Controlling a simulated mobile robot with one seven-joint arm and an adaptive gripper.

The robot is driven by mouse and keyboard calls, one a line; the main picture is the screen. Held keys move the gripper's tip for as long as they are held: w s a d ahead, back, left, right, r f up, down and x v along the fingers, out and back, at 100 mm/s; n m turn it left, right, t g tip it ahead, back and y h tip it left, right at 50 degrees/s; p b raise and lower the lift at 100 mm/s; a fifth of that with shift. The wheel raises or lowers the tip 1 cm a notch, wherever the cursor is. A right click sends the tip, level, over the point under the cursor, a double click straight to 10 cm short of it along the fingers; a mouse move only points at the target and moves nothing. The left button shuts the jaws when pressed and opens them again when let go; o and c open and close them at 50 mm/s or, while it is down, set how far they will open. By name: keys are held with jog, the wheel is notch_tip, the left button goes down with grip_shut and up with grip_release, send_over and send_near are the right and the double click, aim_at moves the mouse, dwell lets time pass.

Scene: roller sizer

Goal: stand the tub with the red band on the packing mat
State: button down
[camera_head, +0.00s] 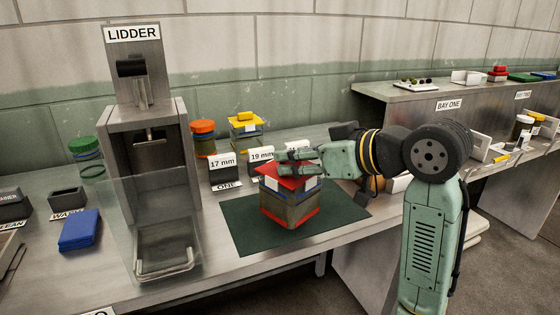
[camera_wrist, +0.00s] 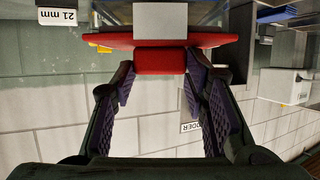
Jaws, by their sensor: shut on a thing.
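The tub with the red band (camera_head: 288,208) is squarish, with a red lid (camera_wrist: 105,41), a white label, a blue stripe near the top and a red band around its foot. It is upright over the middle of the dark green packing mat (camera_head: 238,222), and its foot appears to rest on the mat. My gripper (camera_head: 287,163) comes in level from the right at the lid. In the wrist view my gripper (camera_wrist: 160,85) is shut on the lid's red knob (camera_wrist: 160,61), a finger on each side. The tub's lower part is out of the wrist view.
The lidder (camera_head: 150,130) stands left of the mat with a clear guard in front. Behind the mat are an orange-lidded jar (camera_head: 203,137), a yellow-lidded tub (camera_head: 244,127) and size signs. A blue block (camera_head: 79,230) lies at left. The mat's front left is bare.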

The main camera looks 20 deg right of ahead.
jog(key=w, duration=0.1)
jog(key=w+a, duration=0.1)
jog(key=w, duration=0.1)
jog(key=w+p, duration=0.1)
jog(key=w, duration=0.1)
jog(key=shift+a+f, duration=0.1)
jog(key=shift+a, duration=0.3)
jog(key=shift+f+p, duration=0.45)
jog(key=shift+f, duration=1.35)
jog(key=shift+f, duration=0.2)
jog(key=c, duration=0.9)
grip_release()
jog(key=shift+c, duration=0.2)
jog(key=shift+r, duration=0.15)
jog(key=b+v, duration=0.3)
jog(key=v, duration=0.9)
